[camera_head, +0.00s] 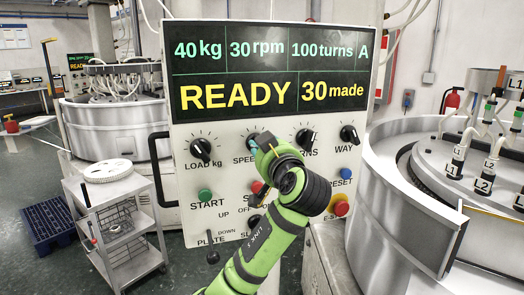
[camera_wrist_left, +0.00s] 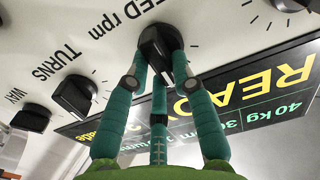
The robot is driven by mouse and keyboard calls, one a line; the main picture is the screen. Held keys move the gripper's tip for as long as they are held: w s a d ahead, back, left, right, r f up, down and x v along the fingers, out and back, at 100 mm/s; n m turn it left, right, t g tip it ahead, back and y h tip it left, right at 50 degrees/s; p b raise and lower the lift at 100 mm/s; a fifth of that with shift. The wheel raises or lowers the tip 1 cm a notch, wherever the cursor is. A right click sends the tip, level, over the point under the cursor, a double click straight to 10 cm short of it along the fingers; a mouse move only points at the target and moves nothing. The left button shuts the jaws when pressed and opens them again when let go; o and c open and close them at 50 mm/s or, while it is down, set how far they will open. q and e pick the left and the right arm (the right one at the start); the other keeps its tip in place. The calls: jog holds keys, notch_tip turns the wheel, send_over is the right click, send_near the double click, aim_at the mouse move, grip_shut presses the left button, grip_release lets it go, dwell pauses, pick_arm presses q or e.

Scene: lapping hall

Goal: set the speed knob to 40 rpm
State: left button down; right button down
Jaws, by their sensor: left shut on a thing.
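The speed knob (camera_wrist_left: 158,42) is black, below the "speed rpm" lettering in the left wrist view. The green fingers of my left gripper (camera_wrist_left: 160,70) are closed around it. In the head view my green arm and left gripper (camera_head: 264,147) cover most of the speed knob and part of its label. The display (camera_head: 270,70) on the panel reads 40 kg, 30 rpm, 100 turns, A, READY and 30 made. My right gripper is not in view.
The load knob (camera_head: 201,149) is left of the speed knob; the turns knob (camera_head: 305,137) and way knob (camera_head: 348,135) are right. Below are a green start button (camera_head: 204,195) and a red emergency stop (camera_head: 341,208). A grey trolley (camera_head: 108,190) stands left, a lapping machine (camera_head: 400,165) right.

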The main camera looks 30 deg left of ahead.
pick_arm(q)
jog(key=m+p, duration=0.1)
jog(key=m, duration=0.4)
jog(key=shift+w, duration=0.1)
jog(key=shift+d+m, duration=0.1)
jog(key=shift+m, duration=0.2)
dwell(0.4)
jog(key=c, duration=1)
grip_release()
jog(key=shift+f, duration=0.1)
jog(key=shift+c, duration=0.2)
jog(key=v, duration=1.2)
